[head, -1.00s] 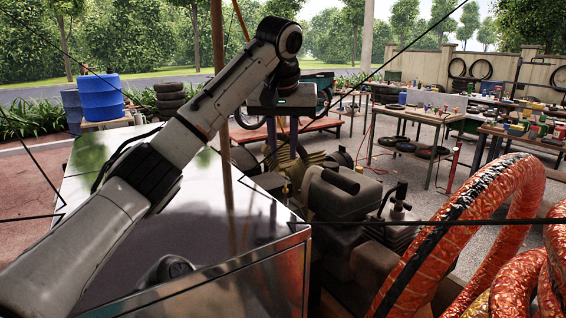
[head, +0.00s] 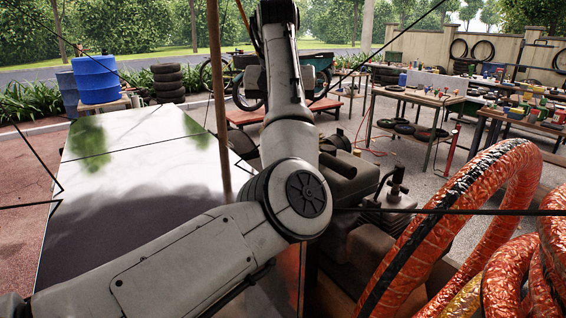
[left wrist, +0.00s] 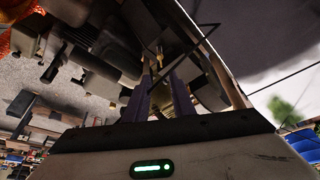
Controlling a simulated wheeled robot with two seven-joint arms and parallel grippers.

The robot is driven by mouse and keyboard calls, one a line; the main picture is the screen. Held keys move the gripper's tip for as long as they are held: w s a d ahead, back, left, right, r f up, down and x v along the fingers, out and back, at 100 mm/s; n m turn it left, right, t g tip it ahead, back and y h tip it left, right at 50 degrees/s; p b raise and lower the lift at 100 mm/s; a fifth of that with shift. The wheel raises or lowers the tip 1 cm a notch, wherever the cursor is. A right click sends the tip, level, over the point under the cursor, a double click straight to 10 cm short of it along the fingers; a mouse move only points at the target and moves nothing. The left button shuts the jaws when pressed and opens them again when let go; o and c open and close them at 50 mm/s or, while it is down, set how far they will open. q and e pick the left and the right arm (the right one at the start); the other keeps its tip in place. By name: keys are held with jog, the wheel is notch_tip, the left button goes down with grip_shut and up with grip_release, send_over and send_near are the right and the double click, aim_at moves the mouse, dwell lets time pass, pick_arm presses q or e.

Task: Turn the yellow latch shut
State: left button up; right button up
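A small yellow piece (left wrist: 158,52), which may be the yellow latch, shows in the left wrist view just beyond my left fingertips. It is too small to tell how it is turned. I cannot make out a latch in the head view, where my left arm covers the middle. My left gripper (left wrist: 160,76) has two dark purple fingers standing apart with a gap between them. I see nothing held in it. In the head view the left gripper is hidden behind its own arm. My right gripper is not in view.
The dark compressor machinery (head: 350,180) stands just right of my left arm. Thick orange hoses (head: 455,210) loop at the lower right. A shiny flat panel (head: 130,185) lies to the left, with a thin brown pole (head: 217,95) rising beside it. Cluttered tables (head: 420,98) stand behind.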

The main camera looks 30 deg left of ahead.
pick_arm(q)
jog(key=x, duration=1)
jog(key=shift+s+f, duration=0.1)
jog(key=shift+f, duration=0.3)
jog(key=shift+c, duration=0.2)
grip_shut()
